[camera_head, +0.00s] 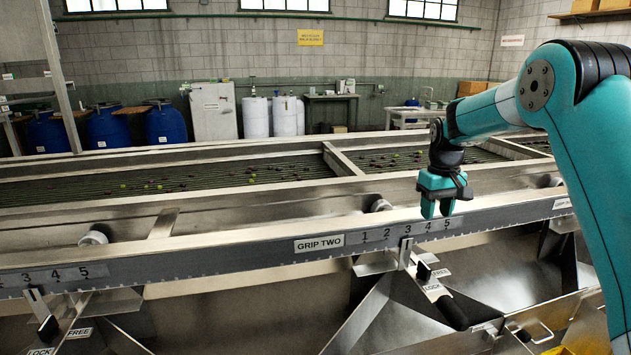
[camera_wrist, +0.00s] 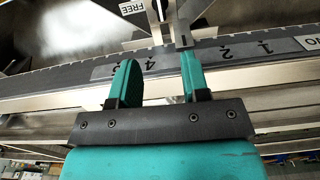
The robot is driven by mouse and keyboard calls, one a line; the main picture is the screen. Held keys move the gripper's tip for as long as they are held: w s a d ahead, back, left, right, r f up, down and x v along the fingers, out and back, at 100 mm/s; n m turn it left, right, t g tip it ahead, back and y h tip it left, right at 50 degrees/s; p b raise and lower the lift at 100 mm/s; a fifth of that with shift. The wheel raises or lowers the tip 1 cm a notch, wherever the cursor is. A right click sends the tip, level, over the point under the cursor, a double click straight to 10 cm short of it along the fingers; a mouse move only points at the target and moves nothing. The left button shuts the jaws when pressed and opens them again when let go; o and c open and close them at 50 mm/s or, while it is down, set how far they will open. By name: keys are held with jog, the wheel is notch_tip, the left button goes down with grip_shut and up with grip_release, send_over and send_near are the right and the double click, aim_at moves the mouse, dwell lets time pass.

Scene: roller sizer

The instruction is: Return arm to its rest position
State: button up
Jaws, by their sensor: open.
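My arm comes in from the right in the head view, teal with black joints. My gripper (camera_head: 437,208) hangs fingers down at the front rail (camera_head: 240,252) of the roller sizer, by the GRIP TWO scale (camera_head: 405,232). In the wrist view the two teal fingers of my gripper (camera_wrist: 160,78) are apart with nothing between them. A metal pointer (camera_wrist: 182,28) over the scale shows just beyond the right finger in that view; I cannot tell whether they touch. In the head view the pointer (camera_head: 405,252) is left of the gripper, near the 3.
Lock levers with black knobs (camera_head: 424,271) and LOCK and FREE labels sit below the rail. Metal chutes (camera_head: 375,318) lie under them. Small fruits lie on the rollers (camera_head: 230,180) behind. Blue drums (camera_head: 165,124) stand far back. Space above the rollers is open.

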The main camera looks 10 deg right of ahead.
jog(key=s+a+r+n+y, duration=0.15)
jog(key=s+a+r, duration=0.25)
jog(key=s+a, duration=0.4)
jog(key=s+a+r+n, duration=0.35)
jog(key=s+a, duration=0.35)
jog(key=a, duration=0.3)
jog(key=s+a+n+y, duration=0.1)
jog(key=s+a, duration=0.3)
jog(key=s, duration=0.6)
jog(key=s+a+y, duration=0.1)
jog(key=s+a, duration=0.3)
jog(key=s, duration=0.6)
jog(key=shift+s+a+f+n+y, duration=0.3)
jog(key=shift+s+a+n+y, duration=0.05)
jog(key=shift+a+n, duration=0.05)
